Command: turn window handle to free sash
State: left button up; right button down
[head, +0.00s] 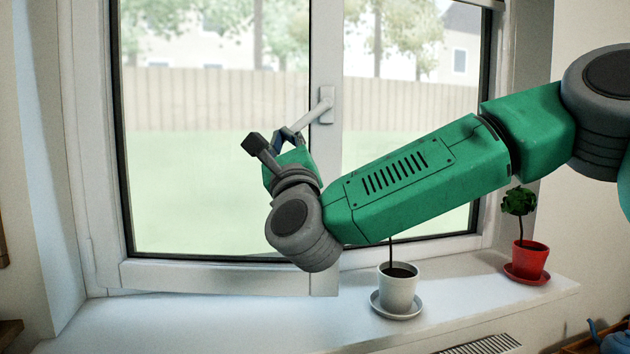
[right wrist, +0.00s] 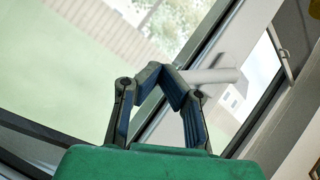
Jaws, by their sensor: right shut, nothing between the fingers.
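The pale window handle (head: 318,108) sits on the middle upright of the window, its lever slanting down and to the left. In the right wrist view the handle (right wrist: 215,76) shows just right of the fingertips. My right gripper (head: 288,134) is at the lever's lower end, shut with nothing held; its fingertips meet in the right wrist view (right wrist: 164,67). Whether the fingers touch the lever is hard to tell. The left sash (head: 200,275) has a white frame around clear glass; my right arm covers part of its right side. My left gripper is out of view.
On the white sill (head: 230,315) stand a white pot (head: 398,288) with a thin stem, below my right forearm, and a red pot (head: 528,262) with a small plant at the right. A blue watering can (head: 612,338) shows at the lower right corner. The sill's left part is clear.

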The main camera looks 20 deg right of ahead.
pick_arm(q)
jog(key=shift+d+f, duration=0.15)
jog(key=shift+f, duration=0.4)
pick_arm(e)
jog(key=shift+r+m+h, duration=0.25)
jog(key=shift+m+h, duration=0.25)
jog(key=shift+m, duration=0.2)
jog(key=shift+d, duration=0.2)
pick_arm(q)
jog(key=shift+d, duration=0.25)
pick_arm(e)
jog(key=shift+d, duration=0.25)
pick_arm(q)
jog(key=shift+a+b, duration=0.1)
jog(key=shift+b, duration=0.2)
pick_arm(e)
jog(key=shift+a+f, duration=0.1)
